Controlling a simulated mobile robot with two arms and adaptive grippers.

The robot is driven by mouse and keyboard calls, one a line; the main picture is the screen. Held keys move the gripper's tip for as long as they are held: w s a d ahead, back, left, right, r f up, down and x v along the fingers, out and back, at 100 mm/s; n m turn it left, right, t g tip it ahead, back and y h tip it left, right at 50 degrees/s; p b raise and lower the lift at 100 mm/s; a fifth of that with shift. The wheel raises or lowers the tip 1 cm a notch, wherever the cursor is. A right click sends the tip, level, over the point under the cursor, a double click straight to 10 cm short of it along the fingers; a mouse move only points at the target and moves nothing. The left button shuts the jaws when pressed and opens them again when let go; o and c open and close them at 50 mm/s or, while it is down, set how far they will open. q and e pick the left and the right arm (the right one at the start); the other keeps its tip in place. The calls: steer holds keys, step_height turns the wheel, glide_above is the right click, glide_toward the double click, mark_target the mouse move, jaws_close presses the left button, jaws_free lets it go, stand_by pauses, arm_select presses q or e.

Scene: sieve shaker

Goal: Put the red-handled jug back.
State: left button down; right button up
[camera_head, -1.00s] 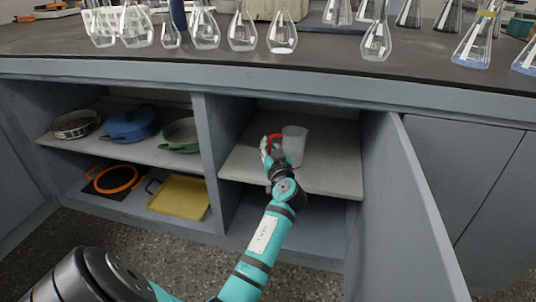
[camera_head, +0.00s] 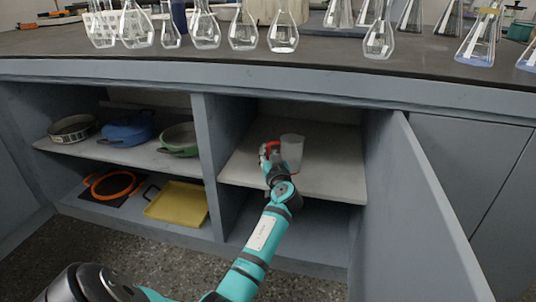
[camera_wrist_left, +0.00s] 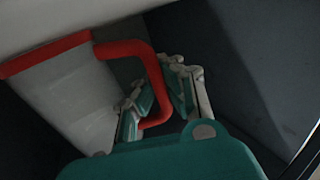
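The red-handled jug (camera_head: 292,153) is a pale, translucent vessel. It stands upright at the upper shelf (camera_head: 325,180) of the open right cabinet bay; whether its base rests on the shelf is hard to tell. My left gripper (camera_head: 266,150) is at its left side, around the red handle. In the left wrist view, the jug (camera_wrist_left: 70,95) is at the left, and its red handle (camera_wrist_left: 153,75) passes between the two fingers of my left gripper (camera_wrist_left: 156,80). The fingers look closed on it. My right gripper is not in view.
An open door (camera_head: 415,215) bounds the bay on the right, a divider (camera_head: 209,150) on the left. The left bay holds a blue pot (camera_head: 128,130), a green pan (camera_head: 180,138), a sieve (camera_head: 73,128) and a yellow tray (camera_head: 177,204). Glass flasks line the countertop (camera_head: 330,53) above.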

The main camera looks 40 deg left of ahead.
arm_select(q)
steer(key=c, duration=1.9)
jaws_free()
steer(key=shift+c, duration=0.2)
steer(key=o, duration=0.5)
steer(key=shift+c, duration=0.2)
